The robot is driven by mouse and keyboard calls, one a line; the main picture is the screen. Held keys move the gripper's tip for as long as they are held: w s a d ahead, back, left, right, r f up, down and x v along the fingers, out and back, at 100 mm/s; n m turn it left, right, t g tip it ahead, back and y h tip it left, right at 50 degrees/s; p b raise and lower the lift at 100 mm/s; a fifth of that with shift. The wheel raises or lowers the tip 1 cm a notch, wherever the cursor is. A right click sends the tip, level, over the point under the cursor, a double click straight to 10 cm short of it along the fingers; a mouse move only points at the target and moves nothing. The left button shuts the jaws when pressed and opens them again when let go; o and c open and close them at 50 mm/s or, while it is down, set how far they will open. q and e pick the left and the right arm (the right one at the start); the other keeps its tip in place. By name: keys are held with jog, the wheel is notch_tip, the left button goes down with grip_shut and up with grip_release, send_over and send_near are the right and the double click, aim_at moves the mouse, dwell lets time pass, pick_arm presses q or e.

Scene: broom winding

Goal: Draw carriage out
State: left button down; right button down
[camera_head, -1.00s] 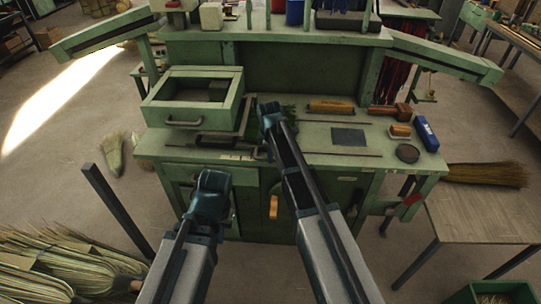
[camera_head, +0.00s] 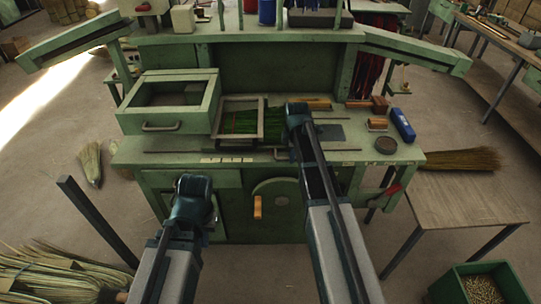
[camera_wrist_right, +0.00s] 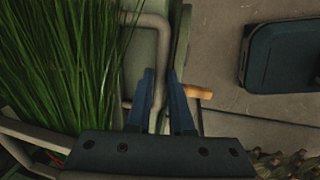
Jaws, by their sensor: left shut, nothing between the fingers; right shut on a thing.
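A grey frame, seemingly the carriage (camera_head: 262,124), lies on the green bench (camera_head: 355,155) with green bristles (camera_head: 236,122) inside it. The bristles also fill the left of the right wrist view (camera_wrist_right: 55,60). My right gripper (camera_head: 297,112) is at the right side of this frame. In the right wrist view its fingers (camera_wrist_right: 160,90) are shut on a bent grey-green bar handle (camera_wrist_right: 148,20). In the head view the arm hides that grip. My left gripper (camera_head: 192,190) is shut and empty in front of the bench, below its top.
A green open box (camera_head: 165,128) with a bar handle stands left of the carriage. Wooden blocks (camera_head: 377,124) and a blue block (camera_head: 402,125) lie at the right. An orange knob (camera_head: 257,207) sticks out of the bench front. A table (camera_head: 465,205) stands at right.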

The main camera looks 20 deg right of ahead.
jog(key=s+d, duration=0.1)
jog(key=d, duration=0.5)
jog(key=s+d, duration=0.2)
jog(key=d, duration=0.5)
jog(key=s+d, duration=0.2)
jog(key=d, duration=0.4)
jog(key=shift+s+d, duration=0.2)
jog(key=shift+d, duration=0.2)
jog(key=c, duration=0.8)
grip_release()
jog(key=shift+d, duration=0.2)
jog(key=shift+a, duration=0.1)
notch_tip(320, 180, up, 14)
jog(key=s+p, duration=0.2)
jog(key=p, duration=1.1)
jog(key=shift+s+a+f+p, duration=0.2)
jog(key=shift+a+p, duration=0.15)
